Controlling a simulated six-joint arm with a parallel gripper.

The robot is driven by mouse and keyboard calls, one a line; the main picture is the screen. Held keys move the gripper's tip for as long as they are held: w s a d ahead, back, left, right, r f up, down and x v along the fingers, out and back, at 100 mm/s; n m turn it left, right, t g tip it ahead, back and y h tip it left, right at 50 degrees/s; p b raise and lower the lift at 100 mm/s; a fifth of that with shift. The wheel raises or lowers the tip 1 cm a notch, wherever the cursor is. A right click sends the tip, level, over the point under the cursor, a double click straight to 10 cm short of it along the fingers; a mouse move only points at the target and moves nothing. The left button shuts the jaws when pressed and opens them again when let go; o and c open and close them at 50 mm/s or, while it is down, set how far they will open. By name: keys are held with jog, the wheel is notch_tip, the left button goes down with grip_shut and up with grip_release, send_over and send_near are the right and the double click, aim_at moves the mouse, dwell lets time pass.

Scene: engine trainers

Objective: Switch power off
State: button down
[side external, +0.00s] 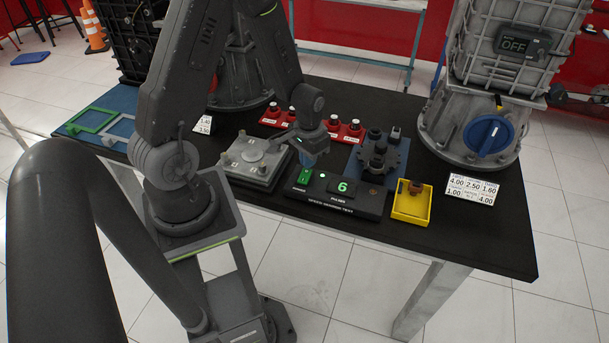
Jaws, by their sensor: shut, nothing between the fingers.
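A black speed sensor test box (368,213) stands near the front edge of the dark table. Its pulse display (342,187) shows a lit green "6". A small green light (322,175) is lit to the left of the display. A green power switch (305,175) sits at the left end of the box; its exact tilt is too small to tell. My gripper (309,162) is shut and empty, pointing down just above and behind the switch. I cannot tell whether the fingertips touch it.
A grey plate fixture (252,165) is left of the box. Red blocks with knobs (346,131) lie behind. A toothed grey part (379,156) and a yellow tray (411,207) are to the right. A large housing with a blue dial (488,135) stands farther right.

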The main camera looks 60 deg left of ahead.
jog(key=shift+f, duration=0.7)
jog(key=shift+r, duration=0.1)
notch_tip(320, 180, up, 7)
dwell(0.8)
jog(key=s+d+r+m+t, duration=0.1)
jog(key=d+r, duration=0.2)
jog(key=r, duration=0.3)
jog(key=s+d+r+t, duration=0.1)
jog(key=d+r+t, duration=0.1)
jog(key=d+r, duration=0.35)
jog(key=s+d+r+m+t, duration=0.2)
jog(key=s+d+r, duration=0.3)
jog(key=s+r, duration=0.3)
notch_tip(320, 180, up, 2)
jog(key=shift+s+r+t, duration=0.1)
jog(key=shift+s+t, duration=0.05)
jog(key=shift+t, duration=0.15)
